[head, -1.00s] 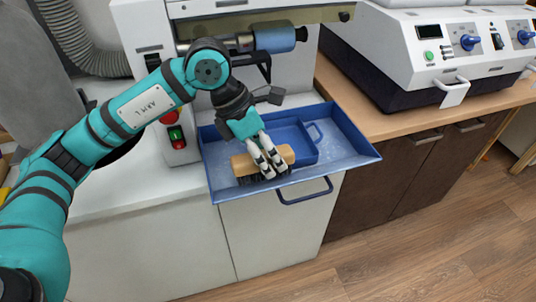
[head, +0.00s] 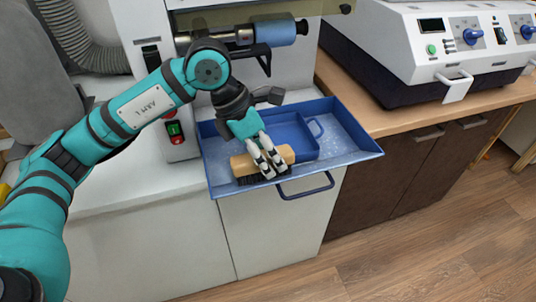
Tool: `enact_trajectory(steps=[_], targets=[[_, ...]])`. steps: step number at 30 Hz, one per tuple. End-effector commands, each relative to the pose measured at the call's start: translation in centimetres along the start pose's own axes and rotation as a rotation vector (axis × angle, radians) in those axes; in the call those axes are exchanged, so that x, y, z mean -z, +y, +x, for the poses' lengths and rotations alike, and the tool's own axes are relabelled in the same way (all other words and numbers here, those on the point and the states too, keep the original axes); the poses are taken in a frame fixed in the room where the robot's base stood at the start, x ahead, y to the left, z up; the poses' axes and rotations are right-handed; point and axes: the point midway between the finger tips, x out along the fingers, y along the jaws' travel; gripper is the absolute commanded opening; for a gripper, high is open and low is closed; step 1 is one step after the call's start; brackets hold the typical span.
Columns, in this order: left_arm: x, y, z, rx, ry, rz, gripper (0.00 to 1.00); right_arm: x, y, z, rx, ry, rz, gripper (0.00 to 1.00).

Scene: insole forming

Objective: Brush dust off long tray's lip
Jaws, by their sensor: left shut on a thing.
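The long blue tray (head: 345,157) sits at the front of the white machine, its front lip running above the cabinet front. Pale dust specks show on its floor at the right. My left gripper (head: 270,170) is shut on a wooden-backed brush (head: 244,165) with dark bristles. The brush is at the tray's front left, bristles down by the front lip. I cannot tell whether the bristles touch the lip. My right gripper is not in view.
A smaller blue dustpan-like piece (head: 308,150) with a loop handle lies in the tray. A dark handle (head: 306,190) is below the front lip. A blue roller (head: 275,31) is above. A white machine with knobs (head: 455,45) stands on the wooden counter at right.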

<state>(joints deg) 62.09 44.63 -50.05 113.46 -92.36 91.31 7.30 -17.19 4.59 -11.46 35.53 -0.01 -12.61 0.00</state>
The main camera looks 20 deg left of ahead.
Motion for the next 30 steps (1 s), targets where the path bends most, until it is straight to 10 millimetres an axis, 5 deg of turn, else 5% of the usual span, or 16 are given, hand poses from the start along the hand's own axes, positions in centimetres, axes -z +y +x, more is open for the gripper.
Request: enact_trajectory(steps=[18,30], targets=[[-3.5,0.0,1.2,0.001,-0.001,0.001,0.00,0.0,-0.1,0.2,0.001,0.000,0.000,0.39],[-3.3,0.1,1.5,-0.001,0.000,-0.001,0.00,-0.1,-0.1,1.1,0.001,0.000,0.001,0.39]])
